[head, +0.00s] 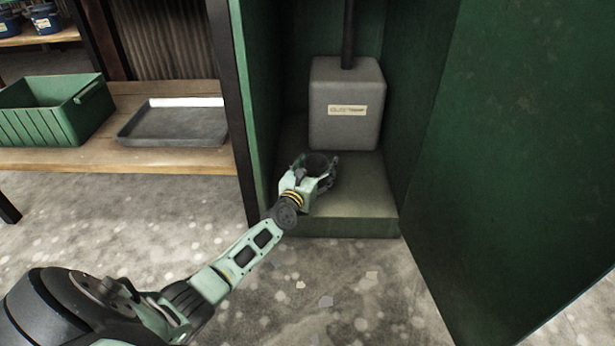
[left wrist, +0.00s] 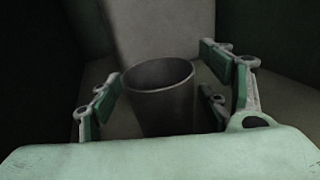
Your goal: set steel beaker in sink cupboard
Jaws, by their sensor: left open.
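The steel beaker (left wrist: 163,104) is a dark grey open-topped cup, upright between the fingers in the left wrist view. In the head view the beaker (head: 317,163) is mostly hidden by my left gripper (head: 316,172). My left gripper also shows in the left wrist view (left wrist: 166,100); its fingers are open around the beaker, with a gap visible on at least the left side. The green cupboard (head: 352,224) stands open, and the gripper and beaker are inside it, low over its floor. Whether the beaker's base touches the floor is hidden. My right gripper is not in view.
A grey labelled box (head: 346,122) with a black pipe (head: 348,35) stands at the back of the cupboard. The open door (head: 520,150) is on the right. A shelf (head: 60,158) on the left holds a green crate (head: 50,125) and a grey tray (head: 172,128).

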